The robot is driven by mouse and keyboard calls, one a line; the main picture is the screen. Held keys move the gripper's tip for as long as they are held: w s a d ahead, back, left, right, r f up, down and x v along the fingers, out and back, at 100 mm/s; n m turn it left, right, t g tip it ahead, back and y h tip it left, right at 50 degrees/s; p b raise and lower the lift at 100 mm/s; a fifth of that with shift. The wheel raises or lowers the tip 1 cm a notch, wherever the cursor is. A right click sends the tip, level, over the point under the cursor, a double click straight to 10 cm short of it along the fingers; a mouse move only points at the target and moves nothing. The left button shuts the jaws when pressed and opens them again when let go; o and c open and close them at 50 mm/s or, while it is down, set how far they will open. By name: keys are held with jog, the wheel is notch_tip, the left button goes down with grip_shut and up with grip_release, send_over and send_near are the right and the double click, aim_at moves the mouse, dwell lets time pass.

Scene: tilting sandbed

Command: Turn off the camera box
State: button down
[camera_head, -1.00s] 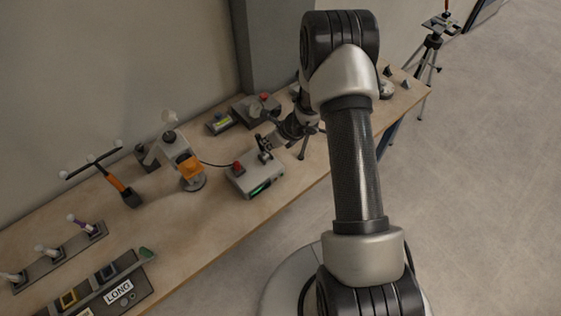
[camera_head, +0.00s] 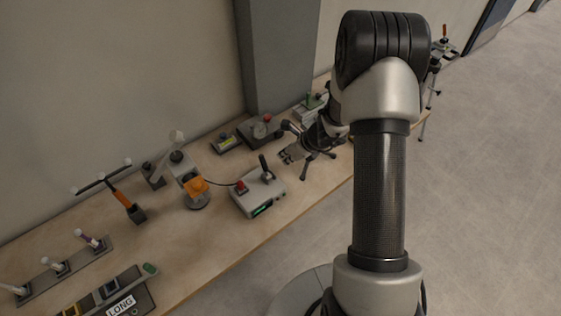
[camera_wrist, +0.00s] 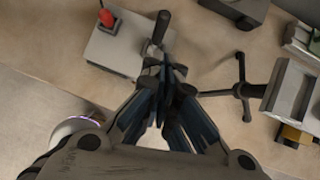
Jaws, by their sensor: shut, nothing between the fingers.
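A grey box (camera_head: 250,204) stands on the bench in the head view, with a red knob (camera_head: 240,186), a black lever (camera_head: 266,170) and a lit green display on its front. A dark cable runs from it toward an orange and white device (camera_head: 196,187). I take this to be the camera box. In the wrist view the box (camera_wrist: 111,48), red knob (camera_wrist: 106,17) and lever (camera_wrist: 158,30) show again. My gripper (camera_head: 286,156) is shut and empty, behind and to the right of the lever in the head view. In the wrist view its fingertips (camera_wrist: 165,64) appear close to the lever; contact is unclear.
A small black tripod (camera_wrist: 241,88) stands to the right of my gripper in the wrist view. A gauge box (camera_head: 260,131) and a blue-yellow unit (camera_head: 226,144) stand behind. The bench in front of the box is clear.

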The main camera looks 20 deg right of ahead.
jog(key=v, duration=0.2)
jog(key=shift+s+r, duration=0.1)
jog(key=shift+r, duration=0.3)
jog(key=s+a+r+n+y+b, duration=0.1)
jog(key=s+a+r+n+b, duration=0.6)
jog(key=a+r+n, duration=0.55)
jog(key=s+d+r+n+h+b, duration=0.1)
jog(key=s+n+h+b, duration=0.1)
jog(key=s+n, duration=0.7)
jog(key=s+d+r+n+h+b, duration=0.1)
jog(key=s+n+b, duration=0.3)
jog(key=s+n, duration=0.4)
jog(key=s+d+h, duration=0.1)
jog(key=s, duration=0.4)
jog(key=shift+s+d+r+n+g, duration=0.25)
jog(key=shift+s+n+g, duration=0.1)
jog(key=shift+g, duration=0.05)
